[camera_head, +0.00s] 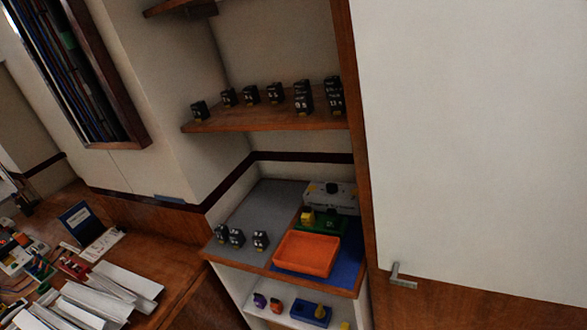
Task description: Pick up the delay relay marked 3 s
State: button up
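Several small black relay-like blocks with pale markings stand in a row on a wooden wall shelf (260,121). Among them are one at the left end (199,110), one in the middle (250,95) and ones grouped at the right end (334,96). Three similar black blocks stand on the grey counter top below: a left one (221,233), a middle one (237,238) and a right one (260,241). The markings are too small to read, so I cannot tell which is marked 3 s. My gripper is not in view.
An orange tray (306,253) sits on a blue mat (350,259), with green and grey containers behind it. A lower white shelf holds small coloured items. A white door (470,140) with a handle (402,277) fills the right. A cluttered wooden desk (170,245) is at lower left.

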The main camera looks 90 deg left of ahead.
aim_at(237, 237)
jog(key=u, duration=2.75)
jog(key=k, duration=0.75)
jog(key=u, duration=0.05)
jog(key=i, duration=0.75)
jog(key=z, duration=0.4)
